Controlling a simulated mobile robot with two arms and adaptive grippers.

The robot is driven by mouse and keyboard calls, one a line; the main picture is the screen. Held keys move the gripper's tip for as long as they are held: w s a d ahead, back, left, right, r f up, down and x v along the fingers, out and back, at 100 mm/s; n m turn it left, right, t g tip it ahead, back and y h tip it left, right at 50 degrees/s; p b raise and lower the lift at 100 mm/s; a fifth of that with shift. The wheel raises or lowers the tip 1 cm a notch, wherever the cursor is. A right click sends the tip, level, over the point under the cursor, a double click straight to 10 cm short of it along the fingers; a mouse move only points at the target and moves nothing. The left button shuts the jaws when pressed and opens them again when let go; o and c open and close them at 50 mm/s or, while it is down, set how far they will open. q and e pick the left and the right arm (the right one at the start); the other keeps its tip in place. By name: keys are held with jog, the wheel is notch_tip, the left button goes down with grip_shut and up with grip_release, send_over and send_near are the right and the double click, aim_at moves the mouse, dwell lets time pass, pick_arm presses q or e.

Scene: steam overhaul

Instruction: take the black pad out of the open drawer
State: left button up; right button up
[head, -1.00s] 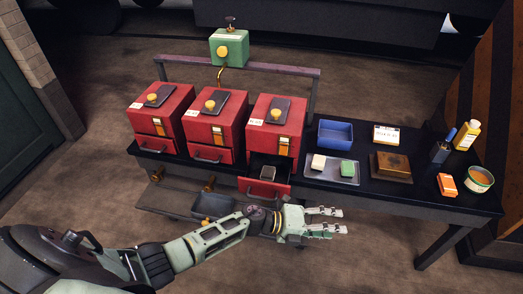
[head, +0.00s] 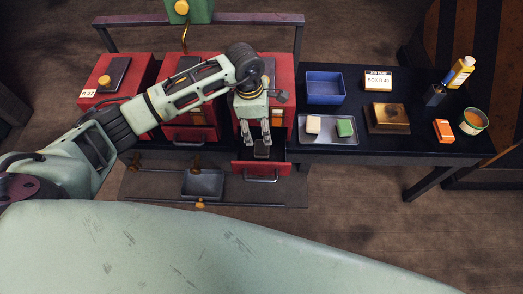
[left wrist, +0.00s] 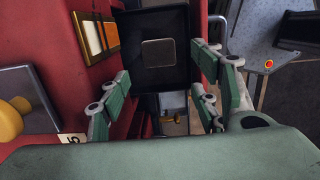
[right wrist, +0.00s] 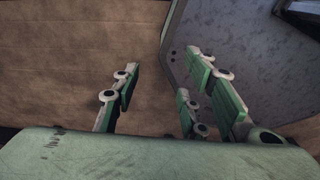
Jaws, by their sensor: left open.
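The black pad (head: 261,153) lies in the open drawer (head: 262,169) under the right-hand red box. In the left wrist view the pad (left wrist: 158,53) shows as a dark rounded square on the drawer's dark floor (left wrist: 137,78). My left gripper (head: 256,142) points down just above the drawer, close to the pad. Its fingers (left wrist: 163,100) are spread and empty, with the pad seen beyond and between them. My right gripper (right wrist: 168,95) is outside the head view; its fingers are apart with nothing between them.
A grey tray (head: 328,139) with a cream and a green block lies right of the drawer. A blue bin (head: 325,87) and a brown box (head: 388,118) stand nearby. The red box body (head: 283,75) rises close behind the gripper. A lower shelf holds a grey tray (head: 203,184).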

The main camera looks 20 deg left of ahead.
pick_arm(q)
jog(key=b, duration=0.2)
send_over(262, 147)
jog(key=a, duration=0.1)
notch_tip(262, 147, down, 4)
jog(key=shift+s+f, duration=0.1)
jog(key=shift+f, duration=0.5)
jog(key=shift+d+f+b, duration=0.15)
jog(key=shift+f+b, duration=0.15)
jog(key=shift+f, duration=0.05)
jog(key=f+b, duration=0.2)
jog(key=f, duration=0.1)
jog(key=f+b, duration=0.1)
jog(key=f, duration=0.1)
jog(key=shift+d, duration=0.25)
jog(key=shift+f, duration=0.1)
jog(key=c, duration=0.9)
jog(key=shift+c, duration=0.6)
pick_arm(e)
notch_tip(262, 147, down, 7)
jog(key=w, duration=0.1)
jog(key=shift+w+a, duration=0.4)
jog(key=shift+a, duration=0.05)
pick_arm(q)
jog(key=shift+r, duration=0.25)
pick_arm(e)
jog(key=shift+r, duration=0.1)
